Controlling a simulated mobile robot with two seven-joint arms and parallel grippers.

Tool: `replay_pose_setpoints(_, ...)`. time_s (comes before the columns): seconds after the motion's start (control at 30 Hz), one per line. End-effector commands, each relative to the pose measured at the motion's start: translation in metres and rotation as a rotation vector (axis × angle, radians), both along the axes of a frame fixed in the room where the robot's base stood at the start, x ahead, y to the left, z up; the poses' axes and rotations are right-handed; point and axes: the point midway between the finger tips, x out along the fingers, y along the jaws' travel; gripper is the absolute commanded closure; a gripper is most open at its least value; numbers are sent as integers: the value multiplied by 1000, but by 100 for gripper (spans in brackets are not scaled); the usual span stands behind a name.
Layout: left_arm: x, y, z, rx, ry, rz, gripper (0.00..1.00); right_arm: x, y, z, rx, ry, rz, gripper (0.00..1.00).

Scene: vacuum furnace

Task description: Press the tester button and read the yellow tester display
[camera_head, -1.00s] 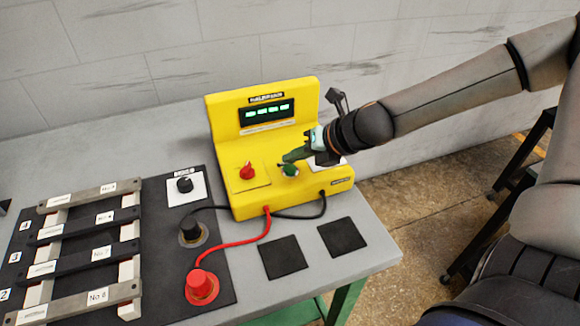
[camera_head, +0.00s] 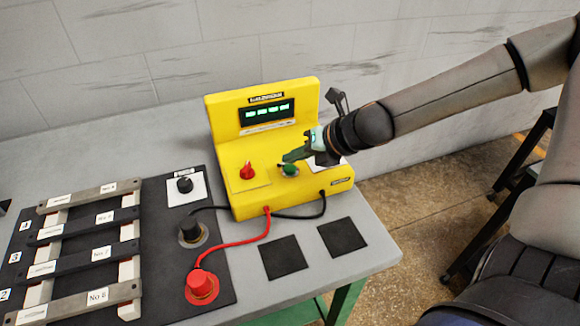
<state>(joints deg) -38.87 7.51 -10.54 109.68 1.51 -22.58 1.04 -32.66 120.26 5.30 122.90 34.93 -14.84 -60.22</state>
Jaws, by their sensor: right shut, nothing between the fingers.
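The yellow tester (camera_head: 236,192) stands on the grey table, with a red knob (camera_head: 247,170) and a green button (camera_head: 290,170) on its sloped front. Its dark display (camera_head: 266,113) shows several small green marks, too small to read as figures. My right gripper (camera_head: 292,157) comes in from the right, shut and empty, with its tips at the top of the green button. I cannot tell whether the tips touch the button or sit just above it. My left gripper is not in view.
Red and black leads run from the tester to a red terminal (camera_head: 202,287) and a black terminal (camera_head: 192,232) on a dark mat. A rack of labelled bars (camera_head: 88,262) lies at the left. Two black squares (camera_head: 282,257) lie flat near the front edge. A wall is behind.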

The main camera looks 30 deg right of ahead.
Motion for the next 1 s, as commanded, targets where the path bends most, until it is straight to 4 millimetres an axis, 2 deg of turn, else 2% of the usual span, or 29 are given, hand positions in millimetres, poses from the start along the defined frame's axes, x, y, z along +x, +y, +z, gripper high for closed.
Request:
replay_pose_setpoints(0.5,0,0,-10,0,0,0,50,0,0,-9,0,0,0,100)
replay_pose_setpoints(1.0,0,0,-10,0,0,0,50,0,0,-10,0,0,0,100)
